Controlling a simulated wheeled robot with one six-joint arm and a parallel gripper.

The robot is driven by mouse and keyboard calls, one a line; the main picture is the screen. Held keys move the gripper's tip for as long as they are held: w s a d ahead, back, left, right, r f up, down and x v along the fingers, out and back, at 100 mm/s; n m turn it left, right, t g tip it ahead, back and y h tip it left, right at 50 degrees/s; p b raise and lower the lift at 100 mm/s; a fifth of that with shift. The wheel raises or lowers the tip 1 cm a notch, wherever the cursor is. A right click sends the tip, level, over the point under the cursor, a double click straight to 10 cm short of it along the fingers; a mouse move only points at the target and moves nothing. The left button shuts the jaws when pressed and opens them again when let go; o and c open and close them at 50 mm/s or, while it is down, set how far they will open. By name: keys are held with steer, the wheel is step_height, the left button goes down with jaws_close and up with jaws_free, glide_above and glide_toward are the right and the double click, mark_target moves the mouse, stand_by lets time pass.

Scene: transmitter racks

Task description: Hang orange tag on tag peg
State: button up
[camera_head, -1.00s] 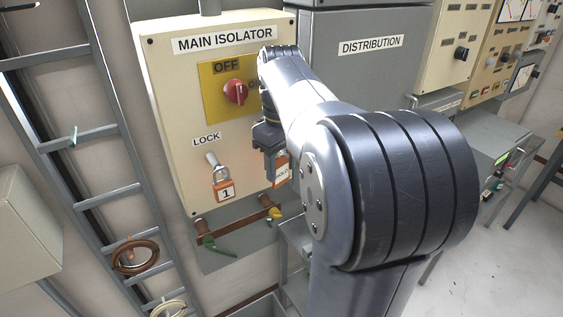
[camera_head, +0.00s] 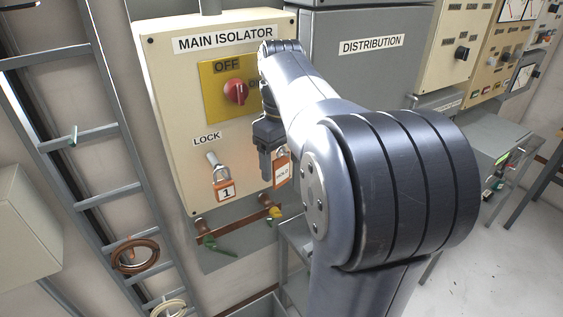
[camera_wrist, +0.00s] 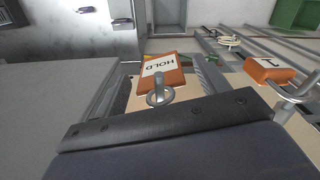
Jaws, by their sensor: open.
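The orange tag (camera_head: 282,169) has a white label reading HOLD. It hangs at the lower right of the cream main isolator panel, and it also shows in the wrist view (camera_wrist: 162,70). Its metal ring (camera_wrist: 160,97) appears to be around a short grey peg (camera_wrist: 158,80), which sticks out of the panel. My gripper (camera_head: 265,170) is open, close beside the tag in the head view. In the wrist view the tag and ring lie just beyond the dark gripper edge. My arm hides part of the tag's right side in the head view.
A padlock with an orange tag marked 1 (camera_head: 224,190) hangs to the left; it shows at right in the wrist view (camera_wrist: 270,72). A red switch (camera_head: 236,92) sits above. A copper bar (camera_head: 240,221) with green and yellow cables is below. A ladder (camera_head: 95,150) stands left.

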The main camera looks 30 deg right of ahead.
step_height(320, 180, up, 10)
steer(key=shift+r, duration=0.1)
stand_by(0.5)
step_height(320, 180, down, 11)
steer(key=shift+f, duration=0.1)
steer(key=shift+s+b, duration=0.15)
steer(key=shift+b, duration=0.15)
steer(key=shift+s+r, duration=0.2)
steer(key=shift+s, duration=0.05)
steer(key=shift+w, duration=0.1)
